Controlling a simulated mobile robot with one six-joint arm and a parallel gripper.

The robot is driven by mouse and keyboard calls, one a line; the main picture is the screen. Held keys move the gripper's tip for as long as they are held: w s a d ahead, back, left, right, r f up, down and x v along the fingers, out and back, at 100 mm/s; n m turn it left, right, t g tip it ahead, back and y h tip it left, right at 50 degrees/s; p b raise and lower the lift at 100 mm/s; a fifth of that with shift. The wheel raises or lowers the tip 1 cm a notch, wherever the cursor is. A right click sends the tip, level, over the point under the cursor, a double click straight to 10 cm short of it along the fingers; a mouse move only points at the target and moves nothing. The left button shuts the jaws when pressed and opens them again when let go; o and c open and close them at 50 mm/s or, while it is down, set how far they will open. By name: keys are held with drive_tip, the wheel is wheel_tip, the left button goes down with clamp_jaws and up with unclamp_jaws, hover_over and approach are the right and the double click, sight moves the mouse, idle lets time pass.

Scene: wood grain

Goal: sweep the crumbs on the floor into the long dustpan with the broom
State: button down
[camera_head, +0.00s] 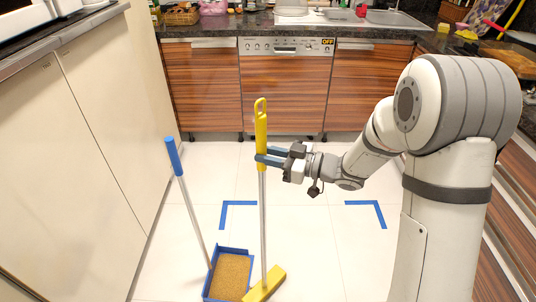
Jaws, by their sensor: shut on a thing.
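My gripper (268,157) is shut on the yellow grip of the broom (263,215). The broom stands close to upright. Its yellow head (265,286) is low at the bottom of the view, right beside the dustpan; I cannot tell whether it touches the floor or the pan. The long dustpan (235,248) has a blue rim and a tall handle with a blue grip (174,157) leaning to the left. A brown, grainy layer (230,276) fills the pan's inside; I cannot tell whether it is crumbs. No loose crumbs can be made out on the white floor.
Blue tape corners (237,203) and (370,205) mark the tiled floor (320,235). A cream cabinet (95,130) stands close on the left. A dishwasher (285,85) and wooden cabinets line the back. The floor between the tape marks is clear.

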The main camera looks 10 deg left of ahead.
drive_tip(key=shift+f, duration=0.25)
drive_tip(key=shift+w+a+r, duration=0.1)
drive_tip(key=shift+a, duration=0.05)
drive_tip(key=shift+w+a, duration=0.1)
drive_tip(key=shift+a, duration=0.25)
idle(0.4)
drive_tip(key=shift+w+a, duration=0.25)
drive_tip(key=shift+a, duration=0.35)
